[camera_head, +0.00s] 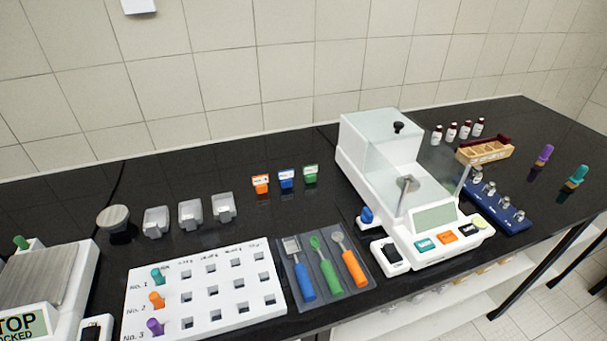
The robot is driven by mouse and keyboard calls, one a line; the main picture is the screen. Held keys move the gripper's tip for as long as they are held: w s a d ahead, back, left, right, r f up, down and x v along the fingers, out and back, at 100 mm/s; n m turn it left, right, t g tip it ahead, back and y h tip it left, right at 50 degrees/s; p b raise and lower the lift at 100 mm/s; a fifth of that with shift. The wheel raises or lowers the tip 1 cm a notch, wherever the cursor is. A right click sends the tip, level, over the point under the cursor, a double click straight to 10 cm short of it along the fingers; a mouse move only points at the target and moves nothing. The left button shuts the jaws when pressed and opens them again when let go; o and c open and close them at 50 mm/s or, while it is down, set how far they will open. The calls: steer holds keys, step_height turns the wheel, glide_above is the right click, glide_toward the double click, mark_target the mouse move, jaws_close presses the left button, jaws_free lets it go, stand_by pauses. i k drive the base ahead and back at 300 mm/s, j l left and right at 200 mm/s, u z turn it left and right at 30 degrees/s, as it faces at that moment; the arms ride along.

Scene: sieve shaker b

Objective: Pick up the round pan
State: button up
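A round grey pan (113,216) with a flat, lighter top stands on the black bench at the left, towards the back. It is left of a row of clear-grey square cups and apart from the nearest one. A dark shape shows below its rim; I cannot tell whether this is its base or a reflection. A smaller round metal disc (407,183) shows inside the glass chamber of the white balance (432,237). My gripper is not in view.
Square cups (190,214) stand right of the pan. A white holed rack (213,321) with coloured pegs lies in front; a scale (47,279) stands front left. A tool tray (327,299) lies centre front. Bare bench surrounds the pan, with the tiled wall behind.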

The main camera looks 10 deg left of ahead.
mark_target(113, 218)
steer(key=u, duration=0.9)
